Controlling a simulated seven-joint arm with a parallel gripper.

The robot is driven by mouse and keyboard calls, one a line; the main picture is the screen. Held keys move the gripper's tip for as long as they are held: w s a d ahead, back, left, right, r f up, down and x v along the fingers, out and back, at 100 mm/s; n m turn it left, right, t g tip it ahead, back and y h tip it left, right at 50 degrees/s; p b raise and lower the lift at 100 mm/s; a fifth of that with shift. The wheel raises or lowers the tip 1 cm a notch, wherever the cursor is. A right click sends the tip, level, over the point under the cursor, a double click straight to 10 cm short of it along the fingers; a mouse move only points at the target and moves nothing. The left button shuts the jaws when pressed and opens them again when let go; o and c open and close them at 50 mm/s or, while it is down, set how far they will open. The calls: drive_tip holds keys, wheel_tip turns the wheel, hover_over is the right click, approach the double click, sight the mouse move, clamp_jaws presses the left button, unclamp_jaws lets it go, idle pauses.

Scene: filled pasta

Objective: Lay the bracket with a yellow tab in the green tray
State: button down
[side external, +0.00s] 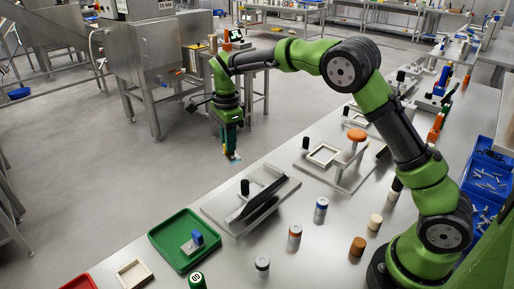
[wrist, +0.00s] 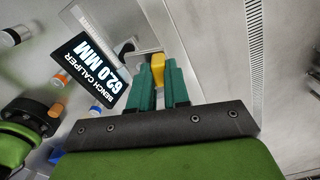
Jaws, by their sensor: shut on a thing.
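My gripper (side external: 231,157) hangs in the air beyond the bench's left edge in the side external view. In the wrist view, the green fingers of my gripper (wrist: 164,72) are closed on the yellow tab (wrist: 158,66) of a bracket. The green tray (side external: 172,229) lies at the front left of the bench, well below and left of my gripper. A grey bracket with a blue tab (side external: 197,238) lies in it.
A bench caliper display (wrist: 92,68) reads 62.0 mm in the wrist view. A cream frame (side external: 133,274), a red tray (side external: 78,283) and small cylinders (side external: 262,265) stand nearby.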

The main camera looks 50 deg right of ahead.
drive_tip(key=s+a+f+n, duration=0.1)
drive_tip(key=a+n, duration=0.9)
drive_tip(key=a, duration=0.1)
drive_tip(key=s+a+f+n, duration=0.1)
drive_tip(key=a+f+n, duration=0.1)
drive_tip(key=a+n, duration=0.9)
drive_tip(key=shift+s+a, duration=0.25)
drive_tip(key=shift+a, duration=0.4)
drive_tip(key=shift+f, duration=0.15)
drive_tip(key=shift+f, duration=3.25)
drive_tip(key=shift+f, duration=0.5)
